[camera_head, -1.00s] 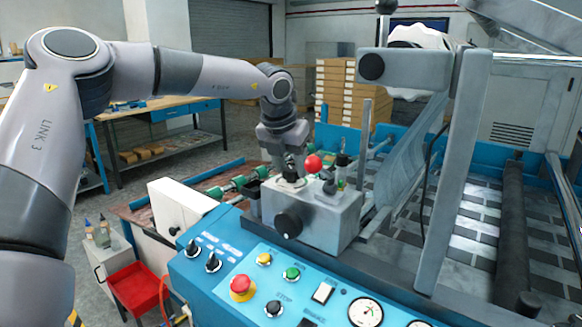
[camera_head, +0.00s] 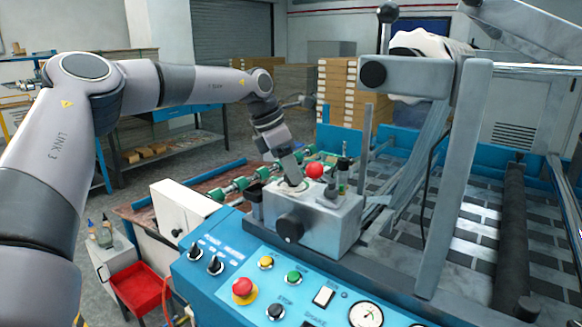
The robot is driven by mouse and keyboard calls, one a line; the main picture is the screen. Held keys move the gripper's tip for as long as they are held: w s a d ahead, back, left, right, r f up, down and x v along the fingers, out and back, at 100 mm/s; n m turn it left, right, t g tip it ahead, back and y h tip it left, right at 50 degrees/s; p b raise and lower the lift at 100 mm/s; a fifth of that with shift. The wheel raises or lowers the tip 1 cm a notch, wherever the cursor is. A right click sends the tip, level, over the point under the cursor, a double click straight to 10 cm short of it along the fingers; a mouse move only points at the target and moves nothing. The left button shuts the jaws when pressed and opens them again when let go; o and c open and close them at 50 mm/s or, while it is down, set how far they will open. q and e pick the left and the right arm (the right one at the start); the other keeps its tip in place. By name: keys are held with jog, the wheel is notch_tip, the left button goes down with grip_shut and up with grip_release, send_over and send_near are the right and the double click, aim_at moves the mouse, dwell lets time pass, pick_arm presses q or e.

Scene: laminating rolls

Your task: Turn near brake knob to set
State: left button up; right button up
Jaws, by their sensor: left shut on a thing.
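My left gripper (camera_head: 293,182) points down onto the top of the grey box (camera_head: 338,222) on the blue machine. It is shut on a small knob on a pale round dial (camera_head: 283,186); the jaws hide most of the knob, so I cannot read its setting. The gripper leans, with its wrist up and to the left of its tips. A larger black knob (camera_head: 289,227) on the front face of the box is untouched. My right gripper is not in view.
A red ball (camera_head: 314,171) and a small upright fitting (camera_head: 343,172) stand close right of the gripper. The blue control panel (camera_head: 225,286) with its red stop button (camera_head: 243,288) lies in front. Grey frame arms (camera_head: 455,180) rise at the right.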

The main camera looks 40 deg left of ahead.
pick_arm(q)
jog(key=shift+m, duration=0.7)
jog(key=shift+a+g, duration=0.1)
jog(key=shift+g, duration=0.2)
jog(key=o, duration=1.1)
jog(key=shift+c, duration=0.2)
jog(key=v, duration=0.7)
jog(key=shift+b, duration=0.35)
jog(key=shift+s+a, duration=0.1)
